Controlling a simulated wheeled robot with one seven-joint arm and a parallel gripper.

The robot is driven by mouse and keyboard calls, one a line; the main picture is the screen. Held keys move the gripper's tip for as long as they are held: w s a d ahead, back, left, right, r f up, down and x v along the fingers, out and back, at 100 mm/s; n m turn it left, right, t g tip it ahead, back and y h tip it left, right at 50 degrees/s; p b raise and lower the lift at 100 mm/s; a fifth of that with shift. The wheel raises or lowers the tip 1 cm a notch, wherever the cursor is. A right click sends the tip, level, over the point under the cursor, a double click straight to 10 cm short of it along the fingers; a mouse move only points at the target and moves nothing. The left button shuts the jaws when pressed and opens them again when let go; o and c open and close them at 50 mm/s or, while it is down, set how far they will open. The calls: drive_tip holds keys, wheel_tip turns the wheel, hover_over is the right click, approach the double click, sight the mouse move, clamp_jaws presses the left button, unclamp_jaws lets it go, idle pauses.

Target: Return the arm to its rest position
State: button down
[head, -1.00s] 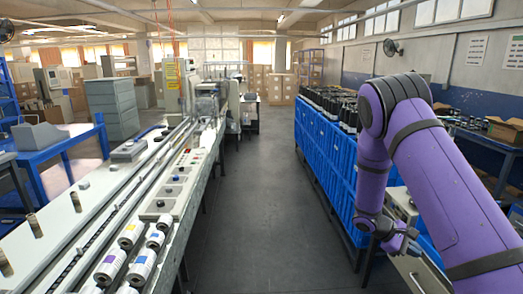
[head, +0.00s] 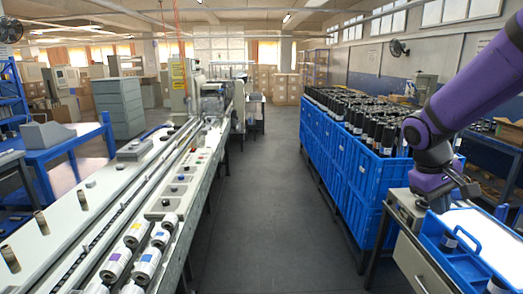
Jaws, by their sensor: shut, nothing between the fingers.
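My purple arm enters at the upper right in the head view and bends down at a dark joint. My gripper (head: 468,188) is at its lower end, small and dark against the things behind it. It is shut and empty, over the far side of the blue open tote (head: 462,262) on the right-hand bench. The fingertips are hard to make out. A dark bottle (head: 449,241) stands in the tote.
Stacked blue crates (head: 345,165) full of dark bottles stand behind the bench, close to my arm. The wrapper line (head: 150,205) with white rolls (head: 116,264) runs along the left. The grey aisle floor (head: 272,200) between is clear.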

drive_tip(key=s+a+r+m+t+y, duration=0.1)
drive_tip(key=s+a+r+t+y, duration=0.1)
drive_tip(key=s, duration=0.7)
drive_tip(key=s+a+r+m+t+y, duration=0.1)
drive_tip(key=s+a+r+t+y, duration=0.1)
drive_tip(key=s+a+r+t, duration=0.2)
drive_tip(key=s+a+r, duration=0.2)
drive_tip(key=s+r, duration=0.2)
drive_tip(key=s, duration=0.1)
drive_tip(key=shift+a+r, duration=0.2)
drive_tip(key=shift+r, duration=0.15)
drive_tip(key=shift+s, duration=0.15)
